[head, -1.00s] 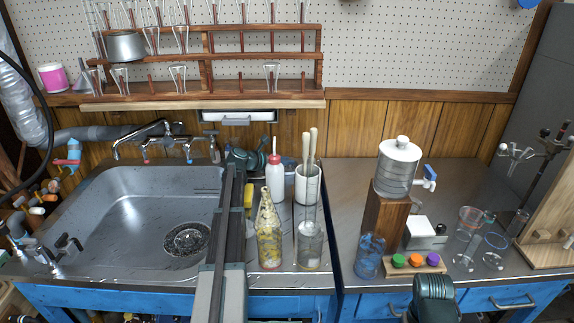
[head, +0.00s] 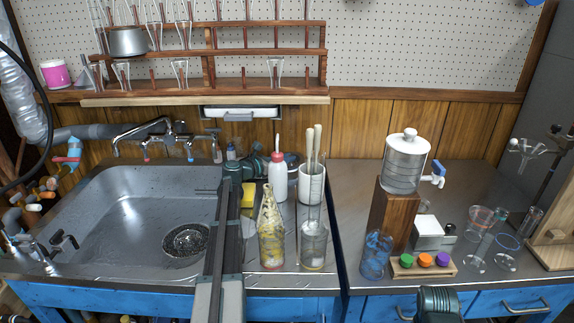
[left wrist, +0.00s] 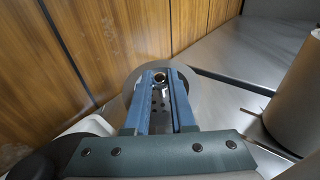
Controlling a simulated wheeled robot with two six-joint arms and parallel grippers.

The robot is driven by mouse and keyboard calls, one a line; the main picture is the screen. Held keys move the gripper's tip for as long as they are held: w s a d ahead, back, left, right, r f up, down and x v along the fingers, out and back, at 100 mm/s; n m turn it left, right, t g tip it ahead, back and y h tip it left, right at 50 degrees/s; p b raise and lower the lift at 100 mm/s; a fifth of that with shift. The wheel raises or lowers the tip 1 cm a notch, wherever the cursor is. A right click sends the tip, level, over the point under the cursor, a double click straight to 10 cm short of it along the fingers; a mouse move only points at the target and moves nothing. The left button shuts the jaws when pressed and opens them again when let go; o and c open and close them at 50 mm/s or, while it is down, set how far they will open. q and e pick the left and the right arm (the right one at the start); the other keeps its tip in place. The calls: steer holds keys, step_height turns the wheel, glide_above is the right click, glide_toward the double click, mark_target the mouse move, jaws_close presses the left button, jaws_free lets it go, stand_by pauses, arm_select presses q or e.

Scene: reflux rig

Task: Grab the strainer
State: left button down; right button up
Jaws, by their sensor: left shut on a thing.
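A round grey metal strainer (left wrist: 158,102) with small holes and a central knob shows in the left wrist view. My left gripper (left wrist: 161,80) has its two blue fingers closed on either side of the knob. In the head view my left gripper (head: 260,166) is at the back of the counter, between the sink and the red-capped bottle. The strainer is hidden there behind my gripper and arm. Whether it touches the counter is hard to tell. Only a teal joint of my right arm shows at the bottom; its fingers are out of frame.
The sink (head: 128,215) lies left of my left arm. A red-capped white bottle (head: 278,180), a white brush holder (head: 311,187) and a yellow-stained bottle (head: 270,240) stand close on the right. A yellow sponge (head: 248,195) is beside my arm. The wooden wall is close behind.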

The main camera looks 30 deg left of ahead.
arm_select(q)
steer(key=r+p, duration=0.2)
steer(key=s+r+p, duration=0.1)
steer(key=r+p, duration=0.1)
steer(key=s+r+p, duration=0.1)
steer(key=r+p, duration=0.1)
steer(key=p, duration=0.1)
steer(key=shift+a+r, duration=0.35)
steer(key=shift+r, duration=0.05)
steer(key=s+a+g+p, duration=0.1)
steer(key=s+a+p, duration=0.2)
steer(key=s, duration=0.7)
steer(key=s+a+r+g+y+p, duration=0.1)
steer(key=s+a+p, duration=0.2)
steer(key=s, duration=0.6)
steer(key=shift+s+a+g+p, duration=0.25)
steer(key=shift+s+g+p, duration=0.15)
steer(key=shift+p, duration=0.25)
